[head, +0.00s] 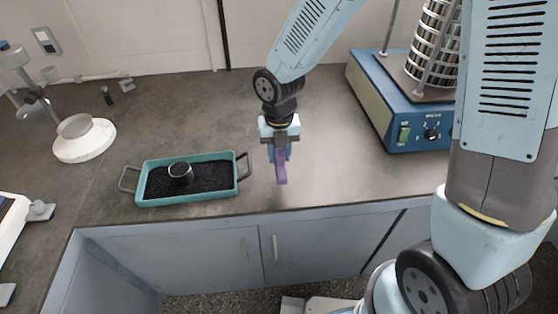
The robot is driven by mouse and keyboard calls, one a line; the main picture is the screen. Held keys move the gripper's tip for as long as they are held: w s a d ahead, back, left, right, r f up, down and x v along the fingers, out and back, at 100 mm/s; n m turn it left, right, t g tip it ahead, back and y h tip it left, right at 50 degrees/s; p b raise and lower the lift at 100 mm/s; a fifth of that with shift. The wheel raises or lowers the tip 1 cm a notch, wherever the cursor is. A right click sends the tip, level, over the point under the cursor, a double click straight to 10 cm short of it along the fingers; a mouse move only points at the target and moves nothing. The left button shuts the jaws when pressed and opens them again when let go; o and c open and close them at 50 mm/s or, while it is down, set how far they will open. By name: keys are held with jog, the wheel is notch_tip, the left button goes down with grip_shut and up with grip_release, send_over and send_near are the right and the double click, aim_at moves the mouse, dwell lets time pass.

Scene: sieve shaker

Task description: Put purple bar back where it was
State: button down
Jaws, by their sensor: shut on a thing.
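The purple bar (281,172) is held in my gripper (279,154), near the middle of the head view. The jaws are shut on its upper part, and its lower part hangs down below them. The bar appears roughly upright over the front part of the grey counter (330,180). I cannot tell whether its lower end touches the counter. The jaws hide the bar's upper end.
A teal tray (150,188) of dark grains with a small metal ring (180,172) stands left of my gripper. The blue sieve shaker (405,125) is at the back right. A white stand (85,140) is far left. Counter between tray and shaker is clear.

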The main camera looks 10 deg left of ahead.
aim_at(279, 154)
jog(key=shift+w+a+f, duration=0.15)
jog(key=shift+w+f, duration=0.9)
jog(key=shift+f, duration=0.3)
jog(key=shift+w+f, duration=0.15)
jog(key=shift+f, duration=1.5)
jog(key=shift+f, duration=0.1)
jog(key=c, duration=0.8)
grip_release()
